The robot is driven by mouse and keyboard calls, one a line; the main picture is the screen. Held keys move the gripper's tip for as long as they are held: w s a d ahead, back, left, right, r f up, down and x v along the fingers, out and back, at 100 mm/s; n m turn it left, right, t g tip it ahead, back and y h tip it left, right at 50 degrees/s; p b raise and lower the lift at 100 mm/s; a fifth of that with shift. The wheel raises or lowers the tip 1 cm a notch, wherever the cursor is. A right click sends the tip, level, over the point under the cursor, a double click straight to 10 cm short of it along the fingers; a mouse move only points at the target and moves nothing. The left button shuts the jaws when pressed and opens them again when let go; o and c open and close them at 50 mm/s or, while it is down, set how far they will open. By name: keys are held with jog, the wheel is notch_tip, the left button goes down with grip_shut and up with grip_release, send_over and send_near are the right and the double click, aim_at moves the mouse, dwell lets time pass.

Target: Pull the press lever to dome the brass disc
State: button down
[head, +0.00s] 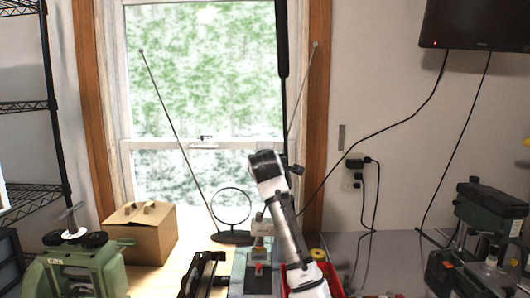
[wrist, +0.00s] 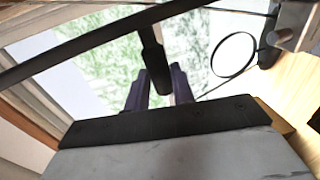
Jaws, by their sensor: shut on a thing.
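The press (head: 258,256) is a grey-green machine on the bench at the lower middle of the head view, partly behind my arm. A long black bar, apparently the press lever (head: 283,40), stands nearly upright above it, thicker at the top. In the wrist view, the two dark fingers of my gripper (wrist: 160,88) are on either side of a black rounded grip (wrist: 155,72) that hangs from a dark diagonal bar. My gripper is shut on this grip. The fingers are hidden in the head view. I cannot make out the brass disc.
A red bin (head: 330,276) stands right of the press. A cardboard box (head: 145,232), a green machine (head: 78,270) and a ring on a stand (head: 231,206) are to the left. A drill-press-like machine (head: 485,235) is at right. Cables hang along the wall.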

jog(key=shift+w+d+f, duration=0.15)
jog(key=shift+w+f, duration=0.3)
jog(key=shift+w, duration=0.05)
jog(key=shift+w+d+f, duration=0.15)
jog(key=shift+w+f, duration=0.25)
jog(key=shift+w, duration=0.1)
jog(key=w, duration=0.3)
jog(key=shift+w+d+p, duration=0.15)
jog(key=shift+w+p, duration=0.2)
jog(key=shift+w, duration=0.05)
jog(key=c, duration=1.6)
grip_release()
jog(key=o, duration=0.4)
jog(key=shift+w+d+f, duration=0.1)
jog(key=shift+w+f, duration=0.25)
jog(key=shift+w, duration=0.15)
jog(key=shift+o, duration=0.2)
jog(key=shift+s+r, duration=0.1)
jog(key=shift+r, duration=0.05)
